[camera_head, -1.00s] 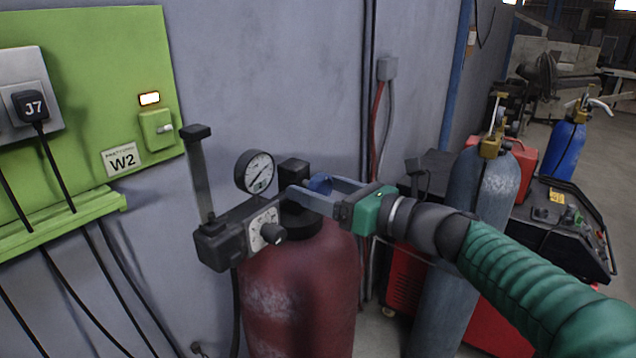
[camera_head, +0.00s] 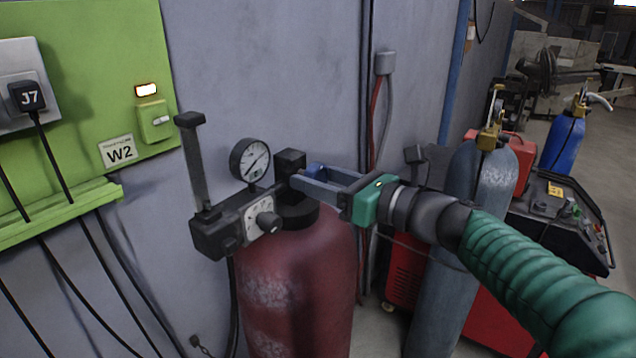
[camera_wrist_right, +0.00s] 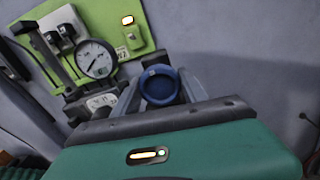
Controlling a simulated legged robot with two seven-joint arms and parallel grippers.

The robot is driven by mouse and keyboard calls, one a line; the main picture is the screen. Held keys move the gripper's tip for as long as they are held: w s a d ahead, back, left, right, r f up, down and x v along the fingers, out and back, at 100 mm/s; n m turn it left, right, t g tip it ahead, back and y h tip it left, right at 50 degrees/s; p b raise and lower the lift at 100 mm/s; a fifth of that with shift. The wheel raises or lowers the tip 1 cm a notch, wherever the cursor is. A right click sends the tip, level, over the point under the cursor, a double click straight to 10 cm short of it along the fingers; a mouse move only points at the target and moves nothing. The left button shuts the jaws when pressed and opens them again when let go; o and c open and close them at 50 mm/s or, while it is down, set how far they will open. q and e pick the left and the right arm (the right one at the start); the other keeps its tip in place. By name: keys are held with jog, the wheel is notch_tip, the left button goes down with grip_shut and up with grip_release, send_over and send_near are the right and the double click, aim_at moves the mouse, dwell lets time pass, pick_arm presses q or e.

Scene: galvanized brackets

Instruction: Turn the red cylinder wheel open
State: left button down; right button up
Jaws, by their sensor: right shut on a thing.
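The red cylinder (camera_head: 295,285) stands upright by the wall, with a black valve (camera_head: 290,163) on its top. A blue wheel (camera_head: 315,170) sits at the valve's right side, mostly hidden by my fingers. My right gripper (camera_head: 305,176) reaches in from the right and is shut on the wheel. In the right wrist view the round blue wheel (camera_wrist_right: 160,87) lies between the two grey fingers. A pressure gauge (camera_head: 250,160) and a black block with a dial (camera_head: 262,220) stand left of the valve. My left gripper is not in view.
A green wall panel (camera_head: 90,90) with plugs and cables is at the left. A grey cylinder (camera_head: 465,225) and a red and black machine (camera_head: 550,215) stand at the right, under my right arm. A blue cylinder (camera_head: 563,145) stands farther back.

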jog(key=n+b, duration=0.3)
jog(key=b, duration=0.1)
jog(key=n+b, duration=0.3)
jog(key=b, duration=0.1)
jog(key=n+b, duration=0.4)
jog(key=shift+f, duration=0.3)
jog(key=n+b, duration=0.2)
jog(key=n, duration=0.1)
jog(key=n+b, duration=0.3)
jog(key=n, duration=0.2)
jog(key=shift+b, duration=0.3)
jog(key=n+b, duration=0.1)
jog(key=n, duration=0.4)
jog(key=shift+b, duration=0.4)
jog(key=o, duration=1.2)
jog(key=shift+w, duration=0.1)
jog(key=shift+c, duration=0.2)
jog(key=shift+o, duration=1)
jog(key=shift+w+a+r, duration=0.1)
